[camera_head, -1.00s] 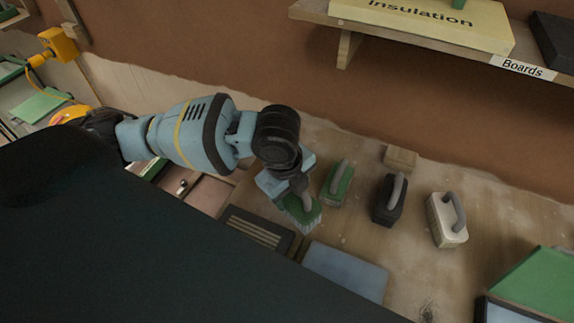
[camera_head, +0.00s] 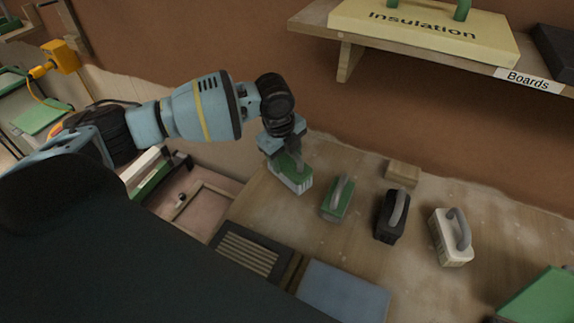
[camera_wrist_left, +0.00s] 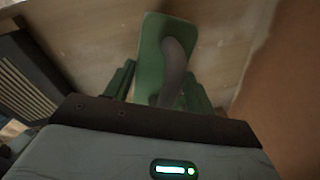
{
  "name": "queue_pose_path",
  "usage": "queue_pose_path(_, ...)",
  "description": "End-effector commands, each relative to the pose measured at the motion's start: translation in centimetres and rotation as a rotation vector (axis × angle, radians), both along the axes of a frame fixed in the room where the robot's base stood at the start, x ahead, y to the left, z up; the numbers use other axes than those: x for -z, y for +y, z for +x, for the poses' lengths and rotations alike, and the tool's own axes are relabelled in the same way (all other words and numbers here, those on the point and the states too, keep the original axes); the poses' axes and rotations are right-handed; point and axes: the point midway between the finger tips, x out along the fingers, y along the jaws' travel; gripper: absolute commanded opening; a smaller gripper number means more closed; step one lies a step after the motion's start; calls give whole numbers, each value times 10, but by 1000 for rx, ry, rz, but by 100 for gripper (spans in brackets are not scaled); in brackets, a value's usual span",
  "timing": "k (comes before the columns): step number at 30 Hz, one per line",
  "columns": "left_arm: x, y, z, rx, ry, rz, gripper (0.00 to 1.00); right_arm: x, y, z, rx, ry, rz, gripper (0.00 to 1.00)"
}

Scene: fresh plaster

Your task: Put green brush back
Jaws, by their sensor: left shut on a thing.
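My left gripper (camera_head: 290,157) is shut on a green brush (camera_head: 293,180) with pale bristles below its green back. It is at the left end of a row of handled tools on the wooden worktop. I cannot tell whether the bristles touch the wood. In the left wrist view the brush's green back (camera_wrist_left: 149,60) and curved grey handle lie between the green fingers (camera_wrist_left: 160,90). Another green-topped tool (camera_head: 333,208) with a grey handle stands just right of it. My right gripper is not in view.
A black handled tool (camera_head: 385,227) and a cream one (camera_head: 447,245) stand further right. A small wood block (camera_head: 403,173) lies behind them. A shelf (camera_head: 400,50) overhangs the back. A dark slatted tray (camera_head: 247,253) and a blue-grey panel (camera_head: 343,290) lie in front.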

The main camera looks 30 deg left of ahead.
Motion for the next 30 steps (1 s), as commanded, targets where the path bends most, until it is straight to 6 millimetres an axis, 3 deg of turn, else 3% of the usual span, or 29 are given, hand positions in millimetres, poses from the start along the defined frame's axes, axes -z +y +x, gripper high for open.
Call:
queue_pose_path(5,6,0,-1,0,1,0,34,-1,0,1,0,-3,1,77)
queue_pose_path(12,34,-1,-1,0,0,0,34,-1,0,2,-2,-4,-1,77)
queue_pose_path(23,37,0,-1,0,-1,0,34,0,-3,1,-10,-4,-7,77)
queue_pose_path(24,38,0,-1,0,0,0,56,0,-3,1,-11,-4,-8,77)
queue_pose_path(29,38,0,-1,0,0,0,77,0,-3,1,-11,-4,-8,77)
queue_pose_path(30,38,0,-1,0,0,0,77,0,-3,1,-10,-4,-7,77)
